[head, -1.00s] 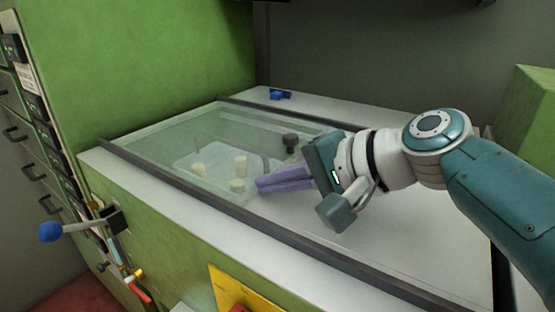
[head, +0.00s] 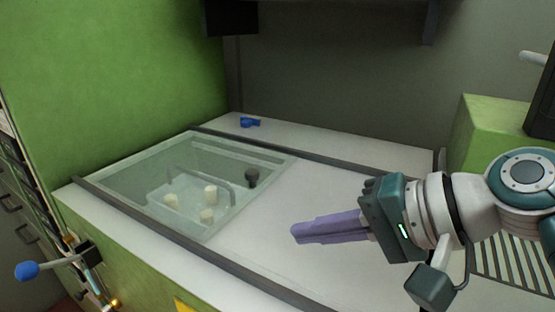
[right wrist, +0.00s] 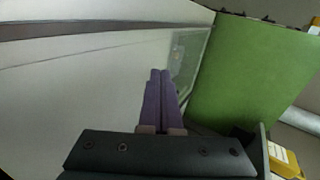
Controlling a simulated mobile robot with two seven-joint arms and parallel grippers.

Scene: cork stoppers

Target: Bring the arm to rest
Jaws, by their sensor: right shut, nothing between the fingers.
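My right gripper (head: 294,234) has purple fingers that are shut with nothing between them. It hangs above the white worktop, to the right of the glass-covered basin. In the right wrist view its fingers (right wrist: 160,72) lie side by side, pointing towards the basin's edge. Several pale cork stoppers (head: 210,195) stand in the basin, seen through the glass. My left gripper is in neither view.
The glass-covered basin (head: 118,172) has a dark knob (head: 252,177) near its right side. A small blue object (head: 249,122) lies at the back of the worktop (head: 275,212). A blue-knobbed lever (head: 27,270) sticks out at the lower left. A green block (head: 490,135) stands at the right.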

